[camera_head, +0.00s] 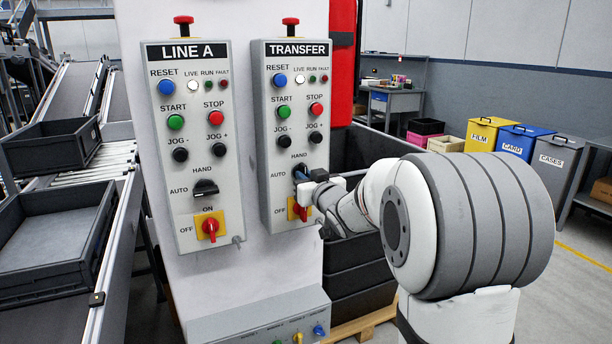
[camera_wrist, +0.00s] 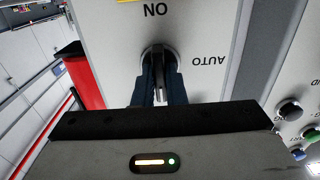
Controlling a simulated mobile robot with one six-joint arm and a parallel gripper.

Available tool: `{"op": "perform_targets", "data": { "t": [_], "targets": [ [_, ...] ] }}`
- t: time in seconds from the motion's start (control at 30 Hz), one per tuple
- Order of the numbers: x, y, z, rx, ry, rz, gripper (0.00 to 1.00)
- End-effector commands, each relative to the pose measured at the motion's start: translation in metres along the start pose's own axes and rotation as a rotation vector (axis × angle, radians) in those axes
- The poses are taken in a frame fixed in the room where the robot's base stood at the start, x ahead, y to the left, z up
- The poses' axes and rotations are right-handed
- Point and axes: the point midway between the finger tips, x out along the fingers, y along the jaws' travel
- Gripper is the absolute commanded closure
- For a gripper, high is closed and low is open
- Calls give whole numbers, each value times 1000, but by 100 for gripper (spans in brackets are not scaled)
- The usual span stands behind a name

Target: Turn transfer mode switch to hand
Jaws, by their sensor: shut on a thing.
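The TRANSFER panel (camera_head: 296,130) is a grey box on a white column. Its black mode switch (camera_wrist: 158,62) sits between HAND above and AUTO at the left in the head view, where my gripper (camera_head: 301,183) largely covers it. In the wrist view, which is upside down, the dark fingers of my gripper (camera_wrist: 158,90) are shut on the switch handle, one on each side. The handle runs roughly up and down the panel, across from AUTO. The HAND label is hidden behind my gripper body in the wrist view.
A red and yellow OFF/ON switch (camera_head: 299,209) sits just below my gripper. The LINE A panel (camera_head: 195,140) stands to the left with a like black mode switch (camera_head: 205,188). Buttons sit above. A lower box with small knobs (camera_head: 319,330) juts out beneath.

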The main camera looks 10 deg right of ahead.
Motion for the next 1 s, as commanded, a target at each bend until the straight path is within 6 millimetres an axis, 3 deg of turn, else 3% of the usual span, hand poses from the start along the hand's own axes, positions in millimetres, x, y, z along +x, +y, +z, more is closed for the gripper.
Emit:
{"op": "perform_targets", "data": {
  "t": [0.53, 0.57, 0.8, 1.0],
  "targets": [
    [0, 0, 1, 26, -2, 1, 100],
    [0, 0, 1, 26, -2, 1, 87],
    [0, 0, 1, 25, -1, 0, 68],
    [0, 0, 0, 24, -1, 0, 67]
  ]
}}
